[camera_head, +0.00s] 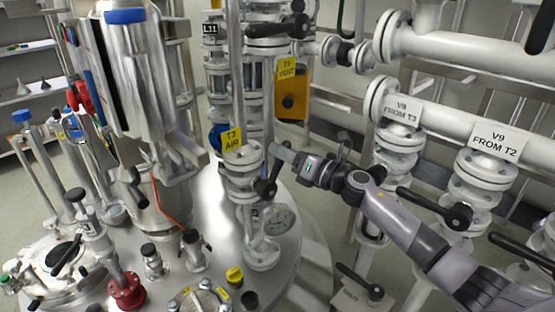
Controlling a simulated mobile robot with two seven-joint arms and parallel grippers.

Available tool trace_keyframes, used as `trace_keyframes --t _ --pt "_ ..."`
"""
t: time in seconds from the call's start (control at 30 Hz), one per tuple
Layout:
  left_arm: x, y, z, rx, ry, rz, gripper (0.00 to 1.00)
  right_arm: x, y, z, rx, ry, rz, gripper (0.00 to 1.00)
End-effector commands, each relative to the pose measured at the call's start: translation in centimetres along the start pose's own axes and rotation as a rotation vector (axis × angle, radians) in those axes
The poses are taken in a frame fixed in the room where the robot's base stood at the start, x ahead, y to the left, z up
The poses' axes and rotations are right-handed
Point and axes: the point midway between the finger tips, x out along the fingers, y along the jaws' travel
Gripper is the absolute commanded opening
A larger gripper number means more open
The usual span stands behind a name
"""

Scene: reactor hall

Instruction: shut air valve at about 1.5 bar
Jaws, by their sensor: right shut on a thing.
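The air valve (243,170) is a white flanged valve on the vertical pipe above the steel reactor lid, below a yellow "T3 AIR" tag (232,139). Its black lever handle (267,185) is on its right side. A round pressure gauge (279,219) sits just below and to the right; its needle is too small to read. My right gripper (277,157) reaches in from the right beside the valve, with its fingers shut on the black handle. The fingers hide part of the handle. My left gripper is not in view.
Pipes with valves tagged "V8 FROM T3" (402,112) and "V9 FROM T2" (495,143) stand to the right, near my right arm. A yellow "T1 VENT" tag (287,69) hangs above. A steel column (135,80) and several lid fittings crowd the left.

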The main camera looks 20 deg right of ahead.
Motion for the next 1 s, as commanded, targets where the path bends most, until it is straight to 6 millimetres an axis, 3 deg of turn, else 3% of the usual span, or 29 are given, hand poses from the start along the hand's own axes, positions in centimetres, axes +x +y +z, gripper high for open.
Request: trace_keyframes --t 0.03,0.23,0.8,0.83,0.87,0.9,1.0 --pt "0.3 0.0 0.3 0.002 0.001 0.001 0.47 -0.2 -0.8 -0.1 0.032 -0.010 -0.011 0.00" --pt "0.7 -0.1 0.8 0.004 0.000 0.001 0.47 -0.4 -1.6 0.0 0.109 -0.026 -0.013 0.00" --pt "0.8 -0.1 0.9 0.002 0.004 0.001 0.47 -0.5 -1.8 0.0 0.138 -0.030 -0.011 0.00" --pt "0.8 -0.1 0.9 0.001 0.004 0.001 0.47 -0.4 -1.8 0.0 0.137 -0.030 -0.011 0.32" --pt "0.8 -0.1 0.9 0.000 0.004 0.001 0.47 -0.4 -1.8 0.0 0.137 -0.030 -0.010 0.42" --pt "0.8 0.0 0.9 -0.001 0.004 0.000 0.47 -0.4 -1.8 0.0 0.137 -0.030 -0.010 0.46" --pt "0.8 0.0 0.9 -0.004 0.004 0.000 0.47 -0.4 -1.7 0.0 0.138 -0.029 -0.008 0.46"
